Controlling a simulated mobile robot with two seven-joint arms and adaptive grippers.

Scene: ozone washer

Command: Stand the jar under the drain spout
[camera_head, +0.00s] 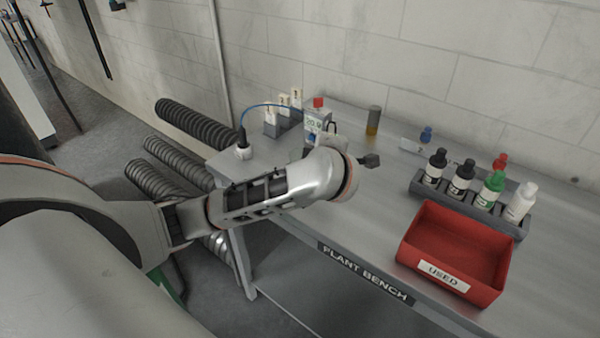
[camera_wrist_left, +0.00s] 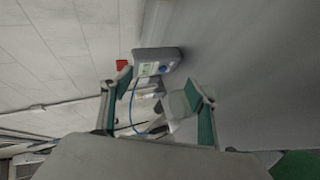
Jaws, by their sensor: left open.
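My left arm reaches over the bench from the left in the head view. In the left wrist view the green-padded fingers of the left gripper (camera_wrist_left: 158,86) are apart. A pale, rounded, translucent thing (camera_wrist_left: 178,105) shows beside the right-hand finger; I cannot tell whether it is the jar or whether it touches the finger. A grey box with a display (camera_head: 316,122) stands beyond the wrist and also shows in the left wrist view (camera_wrist_left: 155,62). I cannot make out a drain spout.
A cylinder with an amber lower part (camera_head: 373,121) stands near the wall. A rack (camera_head: 470,208) of several bottles and a red bin marked USED (camera_head: 455,250) stand to the right on the bench (camera_head: 365,215). Ribbed hoses (camera_head: 195,125) lie left of the bench.

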